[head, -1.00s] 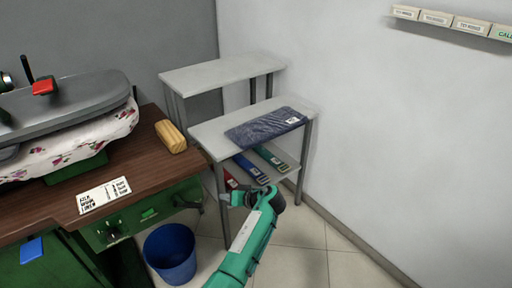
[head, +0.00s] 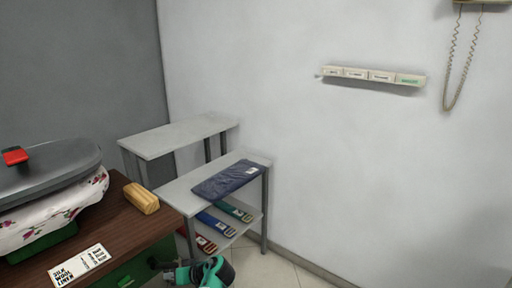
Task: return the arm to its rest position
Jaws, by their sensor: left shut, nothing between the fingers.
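My left gripper (head: 170,272) shows at the bottom edge of the head view, with a piece of my teal arm beside it. It is shut and empty, low in front of the small shelf table (head: 182,198). Most of the arm is cut off by the bottom edge. My right gripper is not in view.
A dark blue folded garment (head: 228,180) lies on the shelf table. Red, blue and green packs (head: 236,211) lie on its lower shelf. A wooden counter (head: 112,220) with a yellow block (head: 141,198) and a pressing machine (head: 45,180) stands left. The right wall is clear below its label rail (head: 373,76).

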